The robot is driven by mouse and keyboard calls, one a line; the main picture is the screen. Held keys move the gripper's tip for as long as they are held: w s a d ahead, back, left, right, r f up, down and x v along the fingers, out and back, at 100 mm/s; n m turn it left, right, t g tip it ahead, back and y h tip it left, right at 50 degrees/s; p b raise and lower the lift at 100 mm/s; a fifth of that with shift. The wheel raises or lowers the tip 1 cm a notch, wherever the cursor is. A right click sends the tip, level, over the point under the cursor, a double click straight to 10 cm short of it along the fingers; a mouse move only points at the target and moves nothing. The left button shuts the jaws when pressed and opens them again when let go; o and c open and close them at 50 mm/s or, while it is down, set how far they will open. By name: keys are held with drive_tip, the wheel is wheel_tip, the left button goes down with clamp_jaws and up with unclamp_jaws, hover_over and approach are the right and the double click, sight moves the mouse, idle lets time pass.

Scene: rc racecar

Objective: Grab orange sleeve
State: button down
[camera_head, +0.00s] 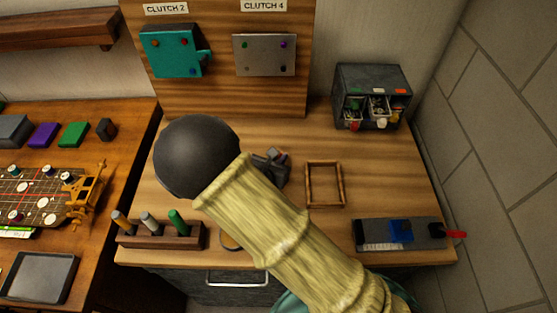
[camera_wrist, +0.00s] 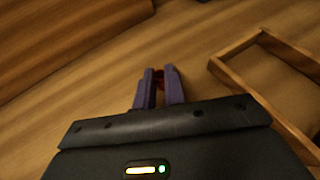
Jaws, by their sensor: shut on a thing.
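My gripper (camera_wrist: 158,88) is shut on a small dark red thing (camera_wrist: 159,76), which shows only partly between the fingertips. I cannot tell if this is the orange sleeve. In the head view my gripper (camera_head: 277,158) is over the middle of the workbench, partly hidden by my arm, with a bit of reddish colour at its tips. A dark wooden rack (camera_head: 160,237) at the front left of the bench holds an orange-brown rod (camera_head: 119,219), a grey rod (camera_head: 149,222) and a green rod (camera_head: 178,221).
An empty wooden frame (camera_head: 310,182) lies just right of my gripper; it also shows in the wrist view (camera_wrist: 240,45). A grey fixture (camera_head: 372,236) with a blue block is at front right. A drawer box (camera_head: 348,78) stands at back right. Clutch panels (camera_head: 264,55) hang behind.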

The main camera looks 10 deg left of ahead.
wheel_tip(320, 180, up, 9)
drive_tip(key=shift+f, duration=0.15)
